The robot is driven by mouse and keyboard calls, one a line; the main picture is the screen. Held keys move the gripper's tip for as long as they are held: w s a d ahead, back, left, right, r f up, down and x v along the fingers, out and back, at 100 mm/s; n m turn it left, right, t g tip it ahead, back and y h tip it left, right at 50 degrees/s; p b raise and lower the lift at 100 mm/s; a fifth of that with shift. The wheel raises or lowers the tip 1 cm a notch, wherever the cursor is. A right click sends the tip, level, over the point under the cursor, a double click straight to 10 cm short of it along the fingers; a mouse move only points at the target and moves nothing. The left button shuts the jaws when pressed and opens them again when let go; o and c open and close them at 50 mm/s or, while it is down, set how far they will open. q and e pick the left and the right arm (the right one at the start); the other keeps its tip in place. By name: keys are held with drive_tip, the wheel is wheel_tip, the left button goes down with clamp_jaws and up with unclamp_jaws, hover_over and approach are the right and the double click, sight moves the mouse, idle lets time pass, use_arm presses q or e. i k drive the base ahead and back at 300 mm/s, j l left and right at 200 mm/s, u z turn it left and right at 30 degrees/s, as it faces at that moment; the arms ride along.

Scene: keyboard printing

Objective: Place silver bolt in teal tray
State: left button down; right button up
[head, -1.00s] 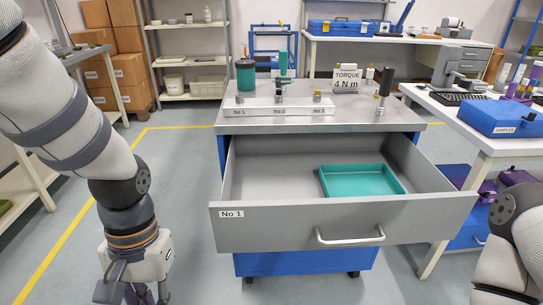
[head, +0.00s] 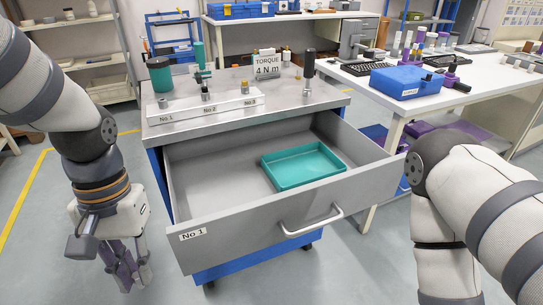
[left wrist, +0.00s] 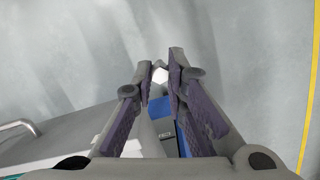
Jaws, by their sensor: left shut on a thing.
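My left gripper (head: 128,277) hangs low, to the left of the open drawer and outside it, pointing down. In the left wrist view the fingers (left wrist: 160,84) are closed on a small pale silver piece with a hexagonal face, which looks like the silver bolt (left wrist: 160,75). The fingers hide most of the bolt, and I cannot make it out in the head view. The teal tray (head: 301,181) is a shallow, empty rectangle lying in the right part of the drawer (head: 215,187). My right arm shows at the right, but its gripper is out of view.
The drawer front, labelled No 1, has a silver handle (head: 311,221). On the bench above stand a white numbered holder (head: 185,112) with small metal pieces, a teal jar (head: 159,75) and a torque sign (head: 268,65). A blue case (head: 407,82) sits on the right table.

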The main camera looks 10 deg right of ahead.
sight(303, 171)
drive_tip(key=i+j+z, duration=0.1)
drive_tip(key=z, duration=0.2)
drive_tip(key=i+j+z, duration=0.1)
drive_tip(key=j+z, duration=0.2)
drive_tip(key=i+l, duration=0.25)
drive_tip(key=l, duration=0.15)
drive_tip(key=i+l, duration=0.25)
drive_tip(key=i+l+u, duration=0.1)
drive_tip(key=i+l, duration=0.15)
drive_tip(key=l, duration=0.25)
drive_tip(key=i+l, duration=0.25)
drive_tip(key=l, duration=0.15)
